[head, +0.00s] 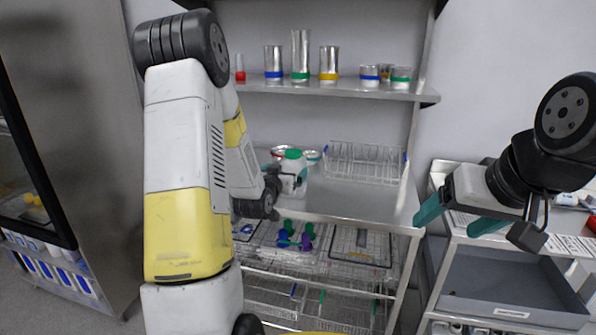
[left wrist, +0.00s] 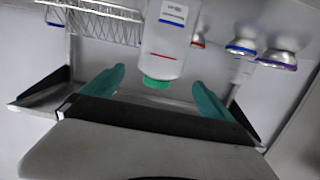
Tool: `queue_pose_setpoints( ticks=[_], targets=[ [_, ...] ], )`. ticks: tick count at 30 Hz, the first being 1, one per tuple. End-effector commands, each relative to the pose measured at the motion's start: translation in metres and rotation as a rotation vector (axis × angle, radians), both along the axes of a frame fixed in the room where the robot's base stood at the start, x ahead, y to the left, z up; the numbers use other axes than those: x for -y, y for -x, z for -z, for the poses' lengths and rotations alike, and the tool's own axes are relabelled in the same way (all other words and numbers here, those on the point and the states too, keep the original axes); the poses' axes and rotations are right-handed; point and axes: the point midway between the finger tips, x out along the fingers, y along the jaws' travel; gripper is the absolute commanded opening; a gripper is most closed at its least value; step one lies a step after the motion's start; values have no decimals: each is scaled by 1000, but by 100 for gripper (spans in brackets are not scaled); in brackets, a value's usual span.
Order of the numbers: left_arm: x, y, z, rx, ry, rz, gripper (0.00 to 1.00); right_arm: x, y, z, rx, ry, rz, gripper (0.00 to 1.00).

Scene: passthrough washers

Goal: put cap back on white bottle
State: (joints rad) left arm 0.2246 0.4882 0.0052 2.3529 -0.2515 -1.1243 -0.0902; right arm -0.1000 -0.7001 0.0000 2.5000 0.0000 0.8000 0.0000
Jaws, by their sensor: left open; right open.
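The white bottle (head: 291,165) stands on the middle steel shelf in the head view, partly hidden by my left gripper (head: 297,180). In the left wrist view the bottle (left wrist: 166,45) appears upside down, with a label and a red line. A green cap (left wrist: 157,83) sits at its neck end; I cannot tell how tightly it is seated. The cap also shows on top in the head view (head: 293,154). My left gripper is open, its teal fingers apart on either side of the cap end. My right gripper (head: 458,217) is open and empty, in front of the cart.
The middle shelf (head: 355,198) is bare at the right; a wire rack (head: 365,163) stands behind. Cans flank the bottle. The upper shelf (head: 345,91) carries several metal containers. Wire baskets (head: 300,246) lie below. A cart (head: 510,285) with a grey bin stands at right.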

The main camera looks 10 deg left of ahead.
Motion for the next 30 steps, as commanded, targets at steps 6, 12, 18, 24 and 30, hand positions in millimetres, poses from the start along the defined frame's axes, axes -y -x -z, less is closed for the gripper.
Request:
queue_pose_setpoints(
  ticks=[6,12,18,24,30],
  targets=[
    [0,0,0,0,0,0,98,0,0,0,0,0,0,76],
    [4,3,-13,-36,-6,5,98,0,0,0,0,0,0,76],
    [17,29,-50,-175,-13,11,98,0,0,0,0,0,0,76],
    [33,84,-84,-353,1,19,98,0,0,0,0,0,0,76],
    [52,162,-108,-533,32,41,98,0,0,0,0,0,0,76]
  ],
)
